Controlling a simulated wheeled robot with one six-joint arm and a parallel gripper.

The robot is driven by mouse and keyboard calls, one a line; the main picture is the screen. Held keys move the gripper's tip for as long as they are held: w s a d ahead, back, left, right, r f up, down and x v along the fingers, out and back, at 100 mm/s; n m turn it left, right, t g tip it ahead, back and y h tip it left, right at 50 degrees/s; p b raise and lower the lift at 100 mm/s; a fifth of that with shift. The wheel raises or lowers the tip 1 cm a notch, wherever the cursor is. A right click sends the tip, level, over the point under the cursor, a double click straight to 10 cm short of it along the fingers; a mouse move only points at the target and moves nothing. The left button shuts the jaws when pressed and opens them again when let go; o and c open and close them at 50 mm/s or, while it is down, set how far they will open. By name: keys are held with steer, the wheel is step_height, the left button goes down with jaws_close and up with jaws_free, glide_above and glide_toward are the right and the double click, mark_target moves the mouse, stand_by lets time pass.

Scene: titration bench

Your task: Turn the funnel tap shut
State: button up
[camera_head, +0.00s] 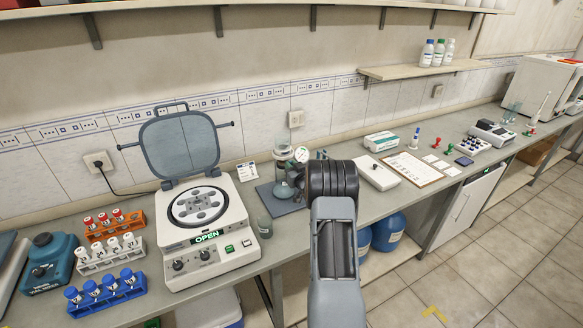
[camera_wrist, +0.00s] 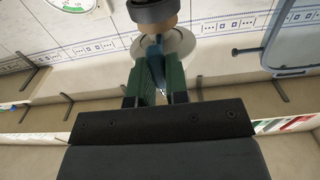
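The funnel stand (camera_head: 275,199) is on the bench in the head view, just left of my arm. Its clear glass funnel (camera_head: 282,148) is above a flask (camera_head: 284,189). In the wrist view, my gripper (camera_wrist: 158,76) has its two green fingers on either side of the blue tap handle (camera_wrist: 154,52). The handle sits between them, below a brown and dark round part (camera_wrist: 153,12) of the apparatus. I cannot tell whether both fingers press on it. In the head view, my fingers and the tap are hidden by my arm.
A round dial gauge (camera_head: 301,154) stands beside the funnel. A centrifuge (camera_head: 205,228) with its lid up is to the left, with tube racks (camera_head: 110,253) beyond it.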

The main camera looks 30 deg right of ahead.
jaws_close()
steer(key=shift+d+f+m+b, duration=0.15)
steer(key=shift+m+b, duration=0.5)
steer(key=shift+m, duration=3.75)
steer(key=shift+d+f+m+b, duration=0.1)
steer(key=shift+m+b, duration=0.5)
steer(key=shift+m, duration=4.1)
